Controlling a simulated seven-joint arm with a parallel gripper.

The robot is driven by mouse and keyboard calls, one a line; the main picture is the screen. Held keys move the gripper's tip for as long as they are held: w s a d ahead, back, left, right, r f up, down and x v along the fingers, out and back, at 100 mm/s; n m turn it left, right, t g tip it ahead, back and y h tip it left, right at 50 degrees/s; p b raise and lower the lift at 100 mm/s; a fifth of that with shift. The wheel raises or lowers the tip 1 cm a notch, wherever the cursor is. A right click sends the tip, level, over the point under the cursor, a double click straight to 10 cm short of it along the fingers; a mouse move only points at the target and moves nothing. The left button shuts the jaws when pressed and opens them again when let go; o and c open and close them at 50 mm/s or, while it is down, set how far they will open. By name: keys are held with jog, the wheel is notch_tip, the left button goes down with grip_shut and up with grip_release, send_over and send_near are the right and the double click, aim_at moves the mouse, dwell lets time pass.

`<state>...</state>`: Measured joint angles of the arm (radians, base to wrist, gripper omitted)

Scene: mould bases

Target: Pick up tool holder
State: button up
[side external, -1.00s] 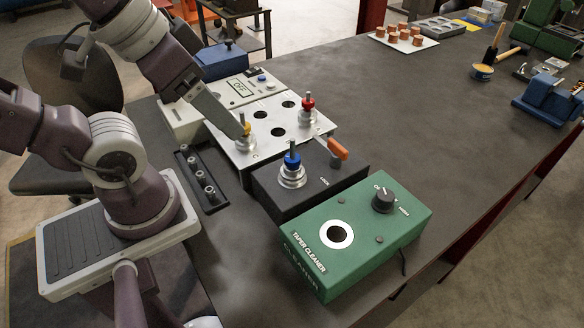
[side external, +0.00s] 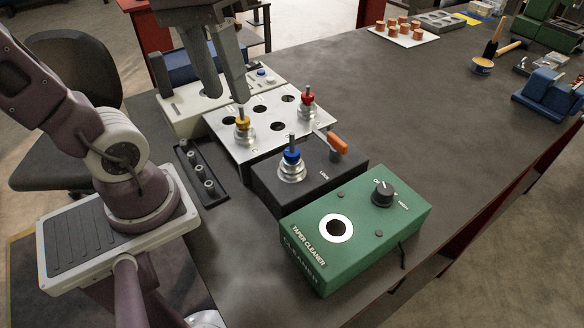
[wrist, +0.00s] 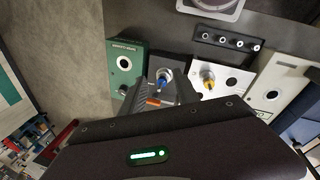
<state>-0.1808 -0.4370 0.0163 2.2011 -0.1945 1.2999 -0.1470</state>
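Three tool holders stand upright in the side view: a yellow-collared one (side external: 242,124) and a red-collared one (side external: 307,99) in the silver plate (side external: 270,146), and a blue-collared one (side external: 291,164) in the dark block marked LOCK (side external: 325,180). My gripper (side external: 227,97) is open and empty, its fingers pointing down above the back left of the plate, near and above the yellow holder. In the wrist view my gripper (wrist: 161,82) shows a gap between its fingers. The blue holder (wrist: 164,76) appears in that gap, the yellow one (wrist: 208,76) to its right.
The green taper cleaner (side external: 358,232) stands in front of the dark block.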

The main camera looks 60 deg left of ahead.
jog(key=w+a+n+g+h, duration=0.3)
jog(key=w+a+n+h, duration=0.2)
jog(key=w+n+h, duration=0.7)
send_near(291, 143)
jog(key=d, duration=0.3)
jog(key=shift+y, duration=0.3)
jog(key=x, duration=0.2)
jog(key=f+x, duration=0.1)
jog(key=x, duration=0.4)
jog(key=shift+a+f, duration=0.15)
jog(key=shift+f, duration=0.3)
grip_shut()
jog(key=shift+r, duration=0.1)
